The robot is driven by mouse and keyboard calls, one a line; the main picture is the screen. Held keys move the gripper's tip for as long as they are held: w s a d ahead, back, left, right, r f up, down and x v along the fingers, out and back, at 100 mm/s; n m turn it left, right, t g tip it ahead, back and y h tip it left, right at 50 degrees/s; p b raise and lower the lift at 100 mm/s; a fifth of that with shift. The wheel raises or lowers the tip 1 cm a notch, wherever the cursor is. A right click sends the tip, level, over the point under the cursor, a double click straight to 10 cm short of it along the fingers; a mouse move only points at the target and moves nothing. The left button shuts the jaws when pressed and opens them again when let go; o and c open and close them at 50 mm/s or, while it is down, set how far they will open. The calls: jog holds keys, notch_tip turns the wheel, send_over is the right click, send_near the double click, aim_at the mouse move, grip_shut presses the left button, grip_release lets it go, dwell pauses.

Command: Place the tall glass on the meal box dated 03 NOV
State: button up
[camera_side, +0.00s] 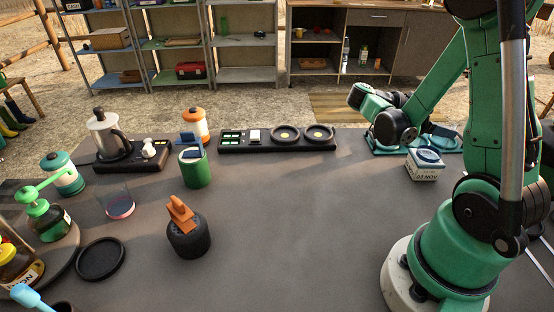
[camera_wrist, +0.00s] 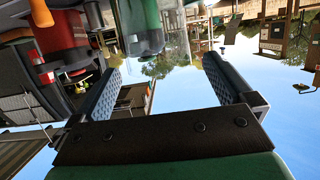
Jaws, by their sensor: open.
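A clear glass (camera_side: 117,203) with a little pink at its bottom stands upright on the left of the table. A white meal box (camera_side: 424,169) stands at the right, near my arm's base. The front label appears to read 03 NOV, and a blue round patch shows on its top. My gripper (camera_wrist: 161,66) is open and empty in the wrist view, with sky between its fingers. In the side view my wrist is beyond the box, at the table's far right; the fingertips cannot be made out there. Neither glass nor box is recognisable in the wrist view.
An orange-topped black holder (camera_side: 188,236), a green canister (camera_side: 195,168) and a black round coaster (camera_side: 101,259) surround the glass. A moka pot (camera_side: 108,135) and a black tray (camera_side: 278,146) line the back. The middle of the table is clear.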

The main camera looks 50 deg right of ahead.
jog(key=w+a+r+n+t+y, duration=0.1)
jog(key=w+a+n+t+y, duration=0.4)
jog(key=a+n+t, duration=0.3)
jog(key=w+a+r+n+t+y, duration=0.1)
jog(key=w+a+n+t+y, duration=0.4)
jog(key=a+n, duration=1.1)
jog(key=w+n+t, duration=0.2)
jog(key=w+t, duration=0.1)
jog(key=t, duration=0.1)
jog(key=shift+w+a+n+y, duration=0.25)
jog(key=shift+a+n+y, duration=0.05)
jog(key=shift+a+n, duration=0.1)
jog(key=shift+d, duration=0.1)
